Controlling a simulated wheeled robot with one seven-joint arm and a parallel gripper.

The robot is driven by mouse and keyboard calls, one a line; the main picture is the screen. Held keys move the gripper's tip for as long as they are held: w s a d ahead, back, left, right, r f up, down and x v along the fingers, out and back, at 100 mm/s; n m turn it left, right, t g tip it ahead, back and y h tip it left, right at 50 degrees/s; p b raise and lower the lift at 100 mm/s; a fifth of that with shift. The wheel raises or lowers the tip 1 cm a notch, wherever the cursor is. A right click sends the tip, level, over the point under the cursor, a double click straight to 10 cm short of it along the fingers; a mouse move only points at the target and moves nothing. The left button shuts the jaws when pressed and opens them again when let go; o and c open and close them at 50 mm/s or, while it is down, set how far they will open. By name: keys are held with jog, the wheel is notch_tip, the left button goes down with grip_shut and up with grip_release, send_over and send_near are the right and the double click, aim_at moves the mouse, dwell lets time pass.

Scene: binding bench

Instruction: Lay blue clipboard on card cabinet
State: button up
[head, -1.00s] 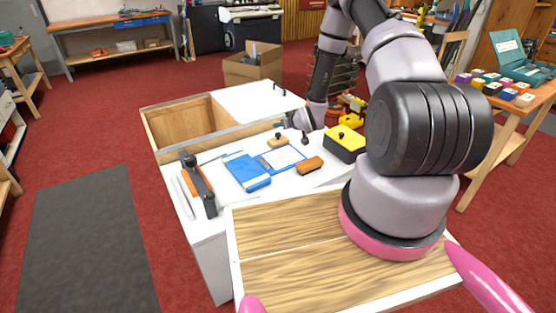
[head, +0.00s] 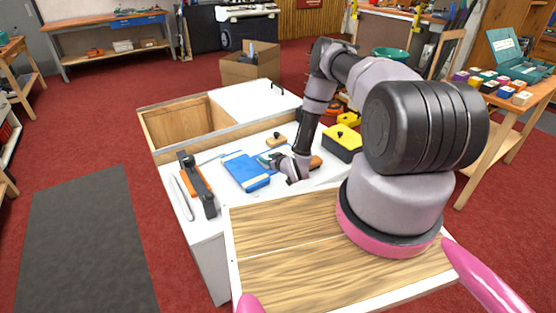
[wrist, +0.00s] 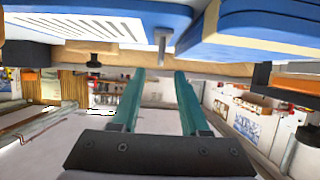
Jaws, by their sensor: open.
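The blue clipboard with its lined white sheet (wrist: 85,27) lies flat on the white worktop and fills the upper left of the wrist view. In the head view my gripper and forearm hide most of it. My gripper (head: 266,159) is low over the worktop, between the clipboard and a thick blue book (head: 246,171). Its teal fingers (wrist: 162,74) are apart with nothing between them, and they point toward the clipboard's edge. A white-topped unit with a black knob (head: 250,98) stands behind the worktop; I cannot tell for certain that it is the card cabinet.
The blue book (wrist: 255,25) is close on the wrist view's right. A black-and-orange tool (head: 198,185) lies left, a yellow-and-black box (head: 342,143) right. A wooden-based stamp (head: 277,140) is behind my gripper, and a brown block (head: 316,162) is beside my wrist. An open wooden compartment (head: 180,127) is at back left.

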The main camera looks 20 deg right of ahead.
jog(key=x, duration=0.5)
jog(key=shift+d+f, duration=0.1)
jog(key=shift+f, duration=0.1)
jog(key=shift+s, duration=0.1)
grip_shut()
dwell(1.1)
